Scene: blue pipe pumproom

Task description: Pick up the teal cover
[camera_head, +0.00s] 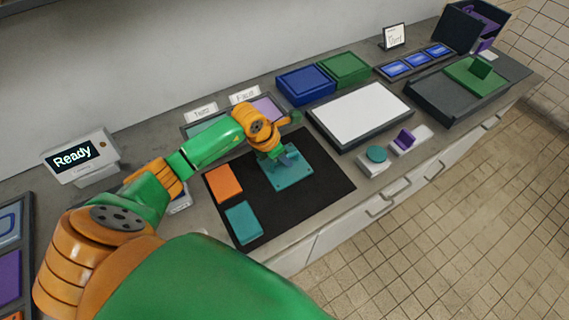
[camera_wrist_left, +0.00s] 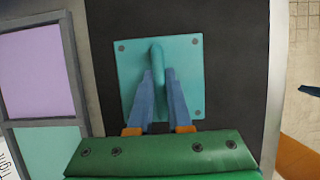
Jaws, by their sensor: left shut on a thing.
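The teal cover (camera_head: 294,177) is a square plate with a screw at each corner and an upright handle. It is over the black mat (camera_head: 325,183); I cannot tell whether it touches it. My left gripper (camera_head: 283,158) is shut on the handle from above. In the left wrist view the blue fingers (camera_wrist_left: 160,85) sit on both sides of the handle, and the plate (camera_wrist_left: 130,65) shows around them. A dark blue tip (camera_wrist_left: 311,92) at the right edge of that view may belong to my right gripper; its jaws do not show.
An orange block (camera_head: 224,183) and a teal block (camera_head: 243,222) lie on the mat's left side. A "Ready" display (camera_head: 75,157) stands at left.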

